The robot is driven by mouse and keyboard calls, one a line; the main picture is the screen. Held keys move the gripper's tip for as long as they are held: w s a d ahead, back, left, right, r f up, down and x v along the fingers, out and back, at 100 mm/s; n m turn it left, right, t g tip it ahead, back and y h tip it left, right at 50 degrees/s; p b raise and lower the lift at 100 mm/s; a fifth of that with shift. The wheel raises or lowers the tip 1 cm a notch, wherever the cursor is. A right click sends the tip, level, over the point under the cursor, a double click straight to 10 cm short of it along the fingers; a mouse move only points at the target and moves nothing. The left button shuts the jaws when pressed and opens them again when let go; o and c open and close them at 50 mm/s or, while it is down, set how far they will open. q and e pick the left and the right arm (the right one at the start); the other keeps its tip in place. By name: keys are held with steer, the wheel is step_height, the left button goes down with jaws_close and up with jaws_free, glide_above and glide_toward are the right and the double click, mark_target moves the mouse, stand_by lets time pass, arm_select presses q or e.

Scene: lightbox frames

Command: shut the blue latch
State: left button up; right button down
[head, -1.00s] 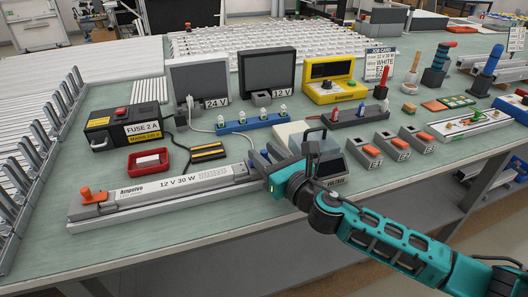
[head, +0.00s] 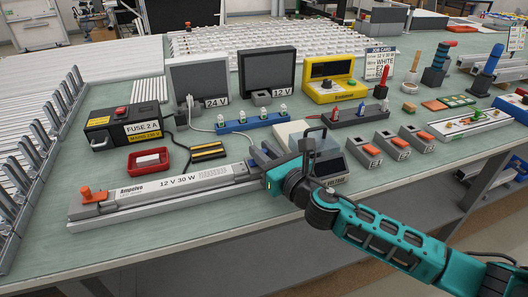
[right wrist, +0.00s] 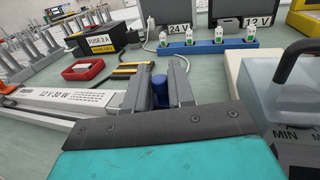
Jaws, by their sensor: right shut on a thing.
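The blue latch (right wrist: 159,88) shows as a short round blue knob in the right wrist view. It stands between the two grey fingers of my right gripper (right wrist: 156,84). In the head view my right gripper (head: 262,157) is at the right end of the long fixture labelled 12 V 30 W (head: 165,194), which also shows in the right wrist view (right wrist: 62,97). An orange latch (head: 92,195) sits at the fixture's left end. My left gripper is not in view.
A pale tester box (head: 294,133) with a dark handle stands close to the right of my gripper. A blue strip (head: 240,124) with lamps, a yellow-striped black block (head: 207,152) and a red tray (head: 149,160) lie behind the fixture. The bench front is clear.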

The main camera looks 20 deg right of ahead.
mark_target(252, 162)
steer(key=shift+a+r, duration=0.1)
steer(key=shift+a, duration=0.25)
steer(key=shift+s+a+p, duration=0.1)
steer(key=shift+a+p, duration=0.55)
steer(key=shift+a, duration=0.5)
steer(key=c, duration=1.1)
jaws_free()
